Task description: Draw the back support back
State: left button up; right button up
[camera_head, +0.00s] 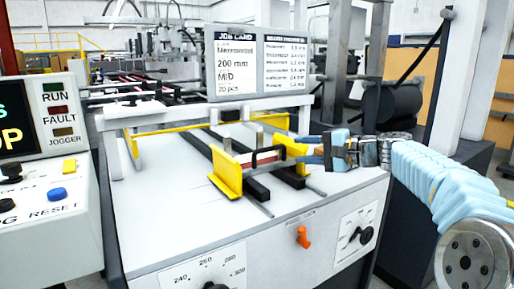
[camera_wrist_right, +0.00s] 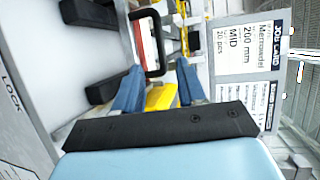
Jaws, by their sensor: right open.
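On the white feeder table, a black handle (camera_head: 265,158) with a red bar behind it spans between a left yellow plate (camera_head: 227,173) and a right yellow plate (camera_head: 291,147). This handle assembly looks like the back support, though no label confirms it. My right gripper (camera_head: 306,150) is at the right yellow plate, its blue fingers open and pointing left. In the right wrist view, the yellow plate (camera_wrist_right: 161,97) shows between the two open fingers (camera_wrist_right: 160,88), and the black handle (camera_wrist_right: 157,44) lies just beyond them. I cannot tell whether the fingers touch the plate. My left gripper is out of view.
Black rails (camera_head: 243,178) run along the table under the plates. An orange lever (camera_head: 303,237) and dials sit on the front panel. A job card (camera_head: 262,62) stands behind the table. A control box (camera_head: 45,190) stands at the left. The table's front left is clear.

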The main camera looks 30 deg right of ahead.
aim_at(273, 149)
jog(key=p+x, duration=0.2)
jog(key=x, duration=1)
jog(key=shift+w+a, duration=0.2)
jog(key=shift+w, duration=0.05)
grip_shut()
